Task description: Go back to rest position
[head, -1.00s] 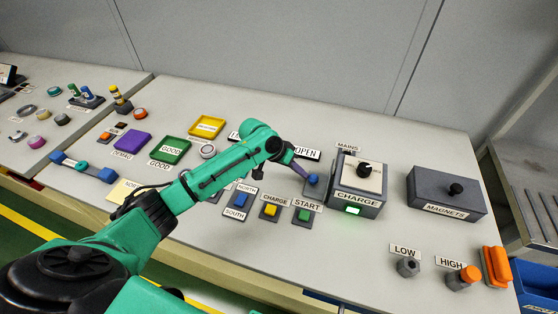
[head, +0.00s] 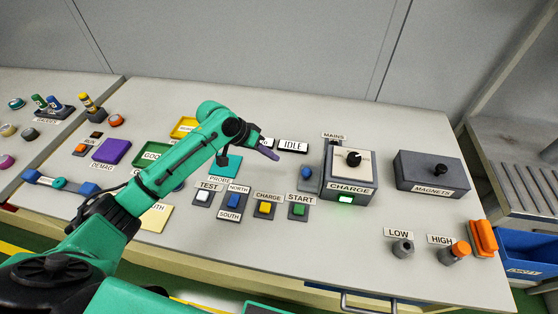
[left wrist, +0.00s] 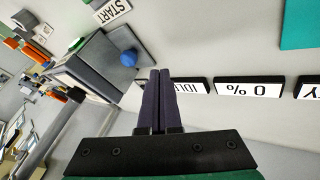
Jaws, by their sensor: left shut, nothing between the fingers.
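My left arm reaches in from the lower left over the table in the head view. Its gripper (head: 268,153) is raised above the table beside the IDLE sign (head: 292,146), left of the CHARGE box. In the left wrist view the gripper's two dark fingers (left wrist: 159,100) lie together with nothing between them. A blue button (head: 306,173) stands left of the CHARGE box (head: 350,170), apart from the fingers; it also shows in the left wrist view (left wrist: 128,58). My right gripper is not in view.
The MAGNETS box (head: 432,175) stands at the right, with LOW (head: 402,248) and HIGH (head: 455,253) knobs in front. START (head: 298,210), CHARGE and NORTH/SOUTH buttons line the front. Coloured trays, such as the purple one (head: 111,151), lie left. The table's back right is clear.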

